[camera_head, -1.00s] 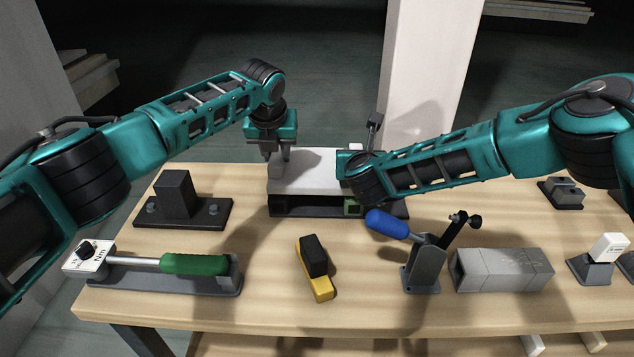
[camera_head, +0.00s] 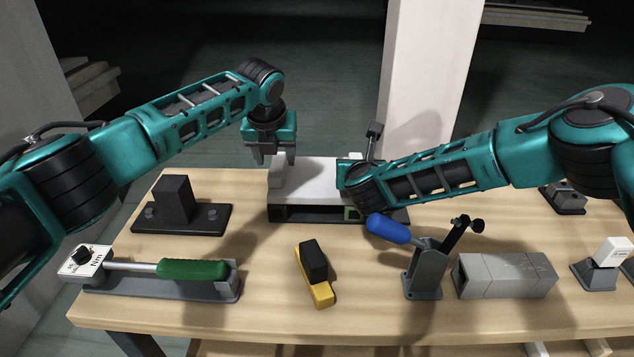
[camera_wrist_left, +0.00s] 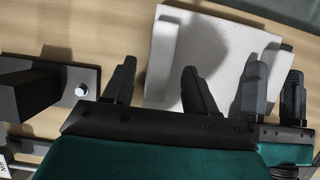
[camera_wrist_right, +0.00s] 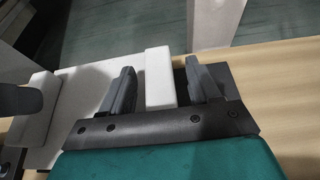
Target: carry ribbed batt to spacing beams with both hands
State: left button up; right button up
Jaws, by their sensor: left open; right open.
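The ribbed batt (camera_head: 318,172) is a pale slab with a raised rib at each end. It lies on a low dark support (camera_head: 300,213) at the back of the table. My left gripper (camera_head: 274,160) is open at the left end. In the left wrist view its fingers (camera_wrist_left: 158,72) point toward the batt's rib (camera_wrist_left: 161,52). My right gripper (camera_wrist_right: 163,80) is open, with the right rib (camera_wrist_right: 160,78) between its fingers. In the head view my right arm hides the batt's right end. I cannot tell for sure which part is the spacing beams.
A dark post on a base (camera_head: 175,205) stands left. A green-handled tool (camera_head: 193,269) lies in front of it. A yellow and black tool (camera_head: 315,272), a blue-handled clamp (camera_head: 425,270) and a grey block (camera_head: 505,273) stand along the front. A pale pillar (camera_head: 425,80) rises behind.

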pick_arm(q)
jog(key=v, duration=0.9)
jog(key=shift+s+r, duration=0.15)
jog(key=shift+r, duration=0.25)
pick_arm(e)
notch_tip(320, 180, up, 10)
